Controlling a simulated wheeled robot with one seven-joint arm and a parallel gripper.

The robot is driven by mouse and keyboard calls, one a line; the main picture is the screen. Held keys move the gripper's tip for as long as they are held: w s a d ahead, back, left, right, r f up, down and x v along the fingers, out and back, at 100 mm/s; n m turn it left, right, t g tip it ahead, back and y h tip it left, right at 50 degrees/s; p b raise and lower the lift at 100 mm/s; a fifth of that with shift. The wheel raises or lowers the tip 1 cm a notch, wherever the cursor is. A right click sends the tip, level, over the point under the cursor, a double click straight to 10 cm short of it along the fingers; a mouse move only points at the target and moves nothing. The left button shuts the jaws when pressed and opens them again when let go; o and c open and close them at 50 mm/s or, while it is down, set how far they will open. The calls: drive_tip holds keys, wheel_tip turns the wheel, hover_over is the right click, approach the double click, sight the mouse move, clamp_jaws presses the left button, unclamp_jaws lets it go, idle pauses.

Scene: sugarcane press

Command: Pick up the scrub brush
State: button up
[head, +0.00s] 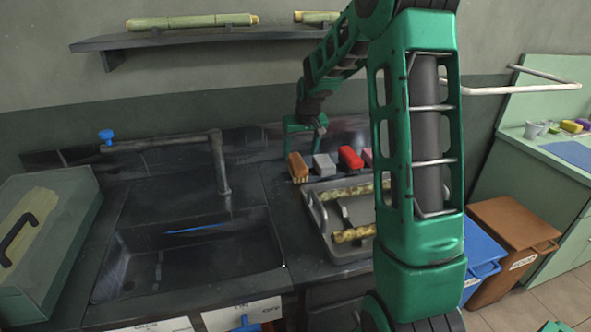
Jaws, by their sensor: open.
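A small brown-orange block with a paler lower part (298,168) stands at the back of the counter, right of the sink; it looks like the scrub brush, though the bristles are too small to make out surely. My gripper (304,138) is green and hangs just above and behind it in the picture. Its jaws are open, and nothing shows between them. I cannot tell its exact height over the brush.
Beside the brush stand a grey block (324,166), a red block (350,158) and a partly hidden pink block (367,157). A grey tray (313,210) with cane pieces lies in front. The sink (190,262), its tap (220,165) and a green box (60,235) are left.

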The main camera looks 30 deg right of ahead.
sight(297, 161)
drive_tip(key=x, duration=0.6)
drive_tip(key=shift+w+a+f, duration=0.1)
drive_tip(key=shift+w+f, duration=0.2)
drive_tip(key=shift+w, duration=0.05)
drive_tip(key=shift+f, duration=0.1)
drive_tip(key=shift+f, duration=0.25)
idle(0.4)
drive_tip(key=c, duration=1.2)
